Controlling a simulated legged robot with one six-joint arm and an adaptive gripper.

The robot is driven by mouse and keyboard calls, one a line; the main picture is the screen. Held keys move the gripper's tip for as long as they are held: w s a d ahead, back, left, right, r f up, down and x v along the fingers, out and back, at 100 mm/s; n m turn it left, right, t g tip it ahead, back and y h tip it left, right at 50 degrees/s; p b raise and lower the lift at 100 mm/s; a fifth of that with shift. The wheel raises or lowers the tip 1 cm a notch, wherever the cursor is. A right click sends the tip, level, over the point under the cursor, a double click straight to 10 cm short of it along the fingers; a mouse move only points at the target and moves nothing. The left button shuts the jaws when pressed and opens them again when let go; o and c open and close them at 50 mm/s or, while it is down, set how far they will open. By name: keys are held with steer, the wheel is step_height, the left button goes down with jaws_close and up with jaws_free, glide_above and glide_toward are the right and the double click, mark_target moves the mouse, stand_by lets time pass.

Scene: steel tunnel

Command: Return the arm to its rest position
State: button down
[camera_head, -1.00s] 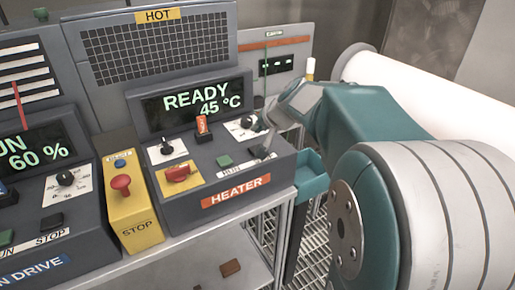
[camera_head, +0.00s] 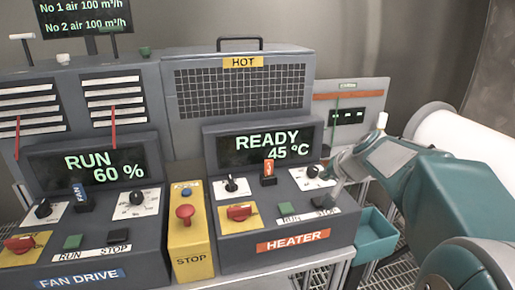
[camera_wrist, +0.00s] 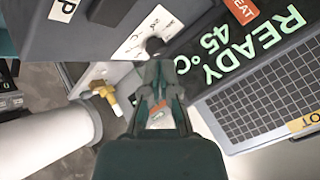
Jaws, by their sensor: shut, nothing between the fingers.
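My arm reaches in from the right, still stretched out to the panel. The fingers are shut and empty. In the wrist view my gripper (camera_wrist: 157,66) has its tips close to a round black knob (camera_wrist: 155,45) on a white dial plate; I cannot tell whether they touch it. The heater display (camera_head: 265,147) reads READY 45 °C.
A yellow box (camera_head: 190,235) with a red stop button stands left of the heater, beside the fan drive panel (camera_head: 100,240), whose display reads RUN 60 %. A teal bin (camera_head: 375,240) hangs right of the heater. A white cylinder (camera_head: 450,140) lies behind my arm.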

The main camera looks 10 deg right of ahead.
steer(key=s+a+f+n+g, duration=0.1)
steer(key=s+a, duration=0.3)
steer(key=s, duration=0.4)
steer(key=s+a+f+n+g, duration=0.1)
steer(key=s+a+n, duration=0.3)
steer(key=s, duration=0.4)
steer(key=s+a+f+n+g+h, duration=0.1)
steer(key=s+a+f+n, duration=0.1)
steer(key=s+a, duration=0.4)
steer(key=s+f, duration=0.1)
steer(key=s, duration=0.2)
steer(key=shift+a+g, duration=0.15)
steer(key=shift+g, duration=0.15)
